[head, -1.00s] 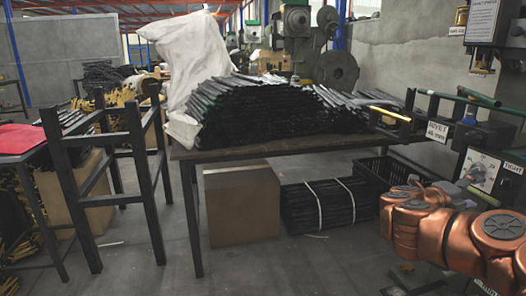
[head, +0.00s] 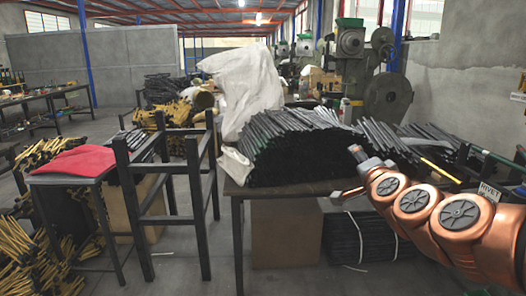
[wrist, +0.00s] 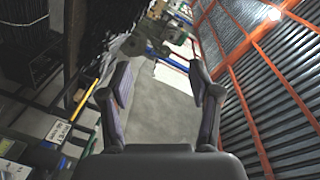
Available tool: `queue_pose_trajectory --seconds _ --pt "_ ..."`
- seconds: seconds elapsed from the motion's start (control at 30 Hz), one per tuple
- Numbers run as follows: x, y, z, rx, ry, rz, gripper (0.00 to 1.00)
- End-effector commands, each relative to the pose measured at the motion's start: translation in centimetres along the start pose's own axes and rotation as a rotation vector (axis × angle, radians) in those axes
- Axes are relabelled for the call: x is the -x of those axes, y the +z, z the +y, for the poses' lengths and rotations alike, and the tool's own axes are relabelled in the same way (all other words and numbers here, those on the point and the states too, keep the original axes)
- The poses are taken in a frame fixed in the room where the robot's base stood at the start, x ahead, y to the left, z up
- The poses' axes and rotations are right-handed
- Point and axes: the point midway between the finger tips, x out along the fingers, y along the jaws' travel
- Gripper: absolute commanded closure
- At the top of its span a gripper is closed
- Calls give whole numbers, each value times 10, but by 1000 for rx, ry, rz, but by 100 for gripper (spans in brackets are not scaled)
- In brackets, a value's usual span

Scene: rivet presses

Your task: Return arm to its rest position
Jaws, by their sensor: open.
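My copper-coloured arm (head: 430,210) reaches in from the right edge of the head view. Its end is in front of the table, close to the heap of dark rods (head: 290,145) in the picture, though the gap in depth is hard to judge. In the wrist view my gripper (wrist: 160,85) shows two fingers spread wide apart. Nothing is between them but grey floor and wall in the distance. The wrist view is tilted, with the roof on its right side.
A table (head: 290,190) carries the rods and a white sack (head: 245,90). A black frame (head: 170,195) and a stool with red cloth (head: 75,162) stand left. A cardboard box (head: 285,232) is under the table. A "RIVET" sign (wrist: 58,131) and rack show at the wrist view's left.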

Motion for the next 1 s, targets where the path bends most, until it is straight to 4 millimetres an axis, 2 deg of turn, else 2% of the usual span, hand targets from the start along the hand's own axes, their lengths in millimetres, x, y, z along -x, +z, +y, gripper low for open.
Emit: queue_pose_trajectory --seconds 0.03,0.2,0.4,0.5,0.63,0.77,1.0 --pt "8 11 -21 47 3 -70 38" --pt "45 68 -43 211 39 -326 38" --pt "105 119 -43 402 127 -616 38" --pt "141 132 -36 490 186 -749 38" --pt "193 138 -22 599 283 -921 38" --pt "249 133 -7 690 402 -1088 38" --pt "356 97 14 801 649 -1360 38"
